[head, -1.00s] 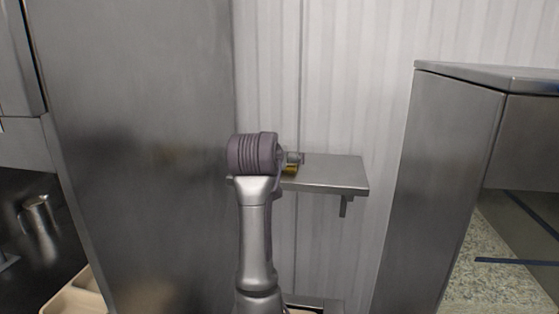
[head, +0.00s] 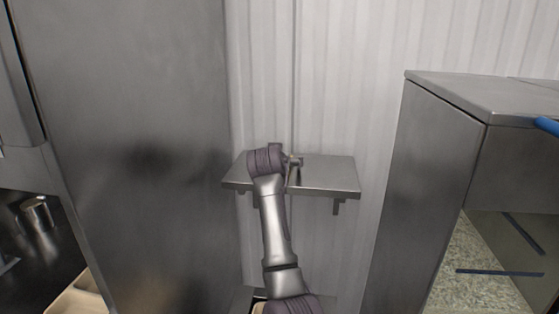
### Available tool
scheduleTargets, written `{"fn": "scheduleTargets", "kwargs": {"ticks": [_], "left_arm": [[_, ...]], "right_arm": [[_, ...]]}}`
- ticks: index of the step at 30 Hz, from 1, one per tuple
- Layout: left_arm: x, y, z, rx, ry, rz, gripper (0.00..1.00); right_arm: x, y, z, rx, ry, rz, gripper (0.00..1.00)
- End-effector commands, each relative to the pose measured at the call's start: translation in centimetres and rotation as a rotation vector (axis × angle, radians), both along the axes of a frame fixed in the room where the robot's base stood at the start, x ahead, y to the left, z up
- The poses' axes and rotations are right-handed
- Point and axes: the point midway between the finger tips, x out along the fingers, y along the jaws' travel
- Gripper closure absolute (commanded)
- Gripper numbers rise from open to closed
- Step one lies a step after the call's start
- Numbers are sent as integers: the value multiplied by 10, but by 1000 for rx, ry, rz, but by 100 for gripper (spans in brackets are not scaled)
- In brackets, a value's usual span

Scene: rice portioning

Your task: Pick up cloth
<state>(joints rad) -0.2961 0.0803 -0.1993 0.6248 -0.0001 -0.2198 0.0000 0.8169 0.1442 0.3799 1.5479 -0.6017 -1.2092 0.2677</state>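One of my arms rises from the bottom centre, leaning slightly left, and appears to be the right one. Its wrist end is over the small metal wall shelf (head: 328,176). The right gripper is mostly hidden behind the wrist; only a small metallic part (head: 295,162) shows, so its fingers cannot be read. I cannot make out a cloth on the visible part of the shelf. My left gripper is not in view.
A tall steel cabinet (head: 135,150) stands close on the left. A metal container (head: 37,214) and a beige tray (head: 75,299) are at lower left.

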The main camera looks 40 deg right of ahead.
Motion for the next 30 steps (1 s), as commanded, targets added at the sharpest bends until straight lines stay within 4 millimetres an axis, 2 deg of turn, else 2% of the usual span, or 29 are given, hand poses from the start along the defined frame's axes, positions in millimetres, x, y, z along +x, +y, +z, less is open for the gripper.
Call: {"fn": "scheduleTargets", "kwargs": {"ticks": [7,15,18,26,30], "left_arm": [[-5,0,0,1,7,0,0],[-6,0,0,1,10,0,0],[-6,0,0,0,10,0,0],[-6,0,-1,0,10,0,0],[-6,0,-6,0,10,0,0]], "right_arm": [[1,-1,-2,0,0,0,0],[1,-1,-2,0,0,0,45],[1,-1,-1,0,0,0,57],[1,-1,0,1,-1,1,57],[1,-2,7,0,-4,0,57]]}}
